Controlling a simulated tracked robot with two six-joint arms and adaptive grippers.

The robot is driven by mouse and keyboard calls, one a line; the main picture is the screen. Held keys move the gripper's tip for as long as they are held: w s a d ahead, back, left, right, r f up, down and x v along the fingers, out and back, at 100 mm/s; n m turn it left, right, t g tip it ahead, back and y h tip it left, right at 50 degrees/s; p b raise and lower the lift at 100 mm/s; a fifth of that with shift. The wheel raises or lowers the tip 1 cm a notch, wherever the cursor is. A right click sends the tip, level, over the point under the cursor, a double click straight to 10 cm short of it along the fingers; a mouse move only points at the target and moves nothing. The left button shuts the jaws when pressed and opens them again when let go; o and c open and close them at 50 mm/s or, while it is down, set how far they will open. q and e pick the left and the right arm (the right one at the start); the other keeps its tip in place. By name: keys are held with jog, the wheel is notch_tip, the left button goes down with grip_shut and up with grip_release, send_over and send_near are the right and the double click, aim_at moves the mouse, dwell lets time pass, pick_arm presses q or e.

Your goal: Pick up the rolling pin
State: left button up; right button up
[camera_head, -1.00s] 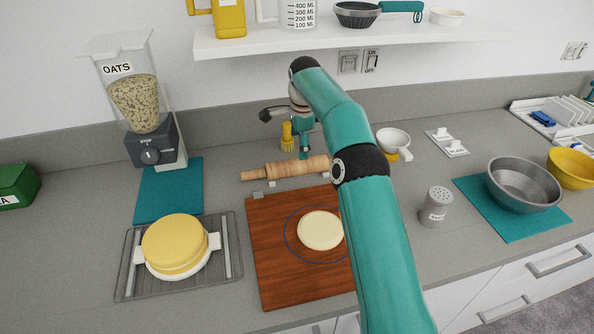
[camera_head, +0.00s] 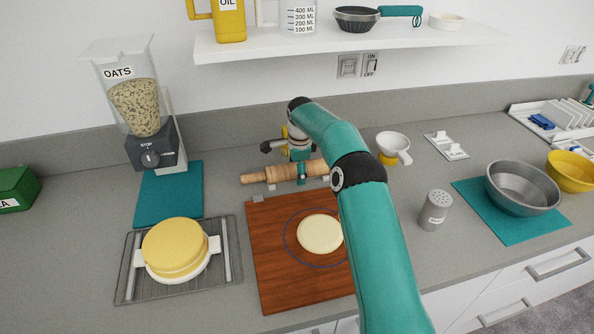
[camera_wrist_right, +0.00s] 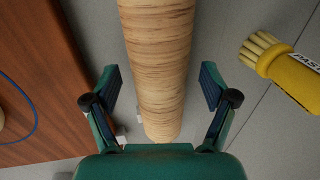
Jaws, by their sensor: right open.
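The wooden rolling pin (camera_head: 268,174) lies on the counter behind the cutting board, resting on small white supports. In the right wrist view its round body (camera_wrist_right: 157,60) runs down the middle of the picture. My right gripper (camera_head: 303,178) is lowered over the pin. In the right wrist view its two fingers (camera_wrist_right: 160,88) are open, one on each side of the pin, with gaps on both sides. The arm hides part of the pin's right end in the head view. My left gripper is not in view.
The brown cutting board (camera_head: 275,270) holds a pale dough disc (camera_head: 319,233). A yellow pastry brush (camera_wrist_right: 285,70) lies close to the pin. A shelf (camera_head: 350,38) hangs above.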

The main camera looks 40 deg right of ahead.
jog(key=c, duration=1.5)
jog(key=shift+r, duration=0.1)
jog(key=shift+r, duration=0.65)
notch_tip(320, 180, up, 8)
jog(key=shift+f+p, duration=0.2)
jog(key=shift+p, duration=0.75)
jog(key=shift+s+r, duration=0.15)
jog(key=shift+r, duration=0.5)
jog(key=shift+s+a+r, duration=0.2)
jog(key=shift+s+r, duration=0.05)
jog(key=shift+s, duration=0.25)
jog(key=s+a+b, duration=0.1)
jog(key=s+a, duration=0.2)
jog(key=s, duration=0.2)
jog(key=s+a+f, duration=0.1)
jog(key=s+a, duration=0.1)
jog(key=s, duration=0.3)
jog(key=s+a+b, duration=0.1)
jog(key=s+a, duration=0.2)
jog(key=s, duration=0.2)
jog(key=shift+a+f+b, duration=0.3)
